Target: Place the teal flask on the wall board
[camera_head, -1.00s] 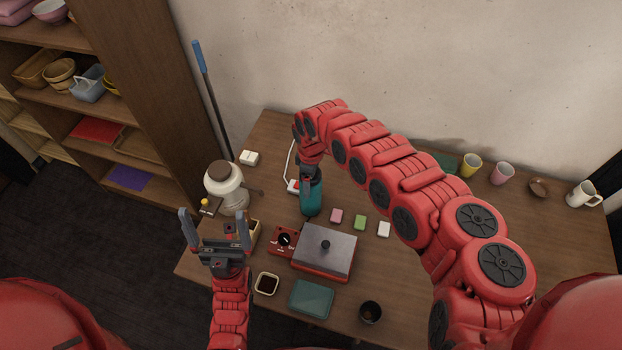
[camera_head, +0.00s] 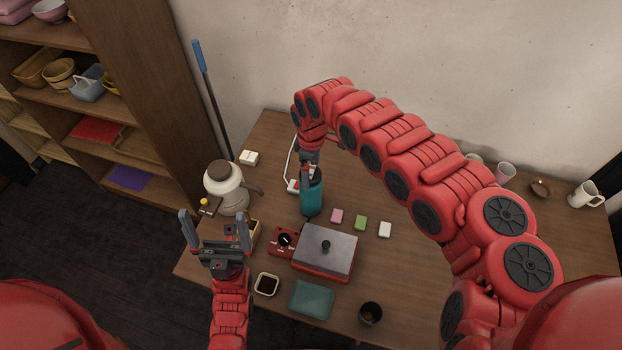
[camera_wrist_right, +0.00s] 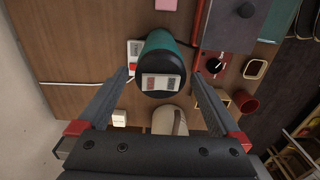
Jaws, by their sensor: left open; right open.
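The teal flask (camera_head: 311,198) appears to stand upright on the table, its dark top facing up. My right gripper (camera_head: 309,162) is open just above and behind its top in the head view. In the right wrist view, the flask's dark cap (camera_wrist_right: 160,92) with a pale patch lies between the spread fingers of my right gripper (camera_wrist_right: 163,72), with gaps on both sides. My left gripper (camera_head: 215,222) is open and empty near the table's left front. I cannot make out a wall board in these views.
A white-and-brown pot (camera_head: 229,187) stands left.

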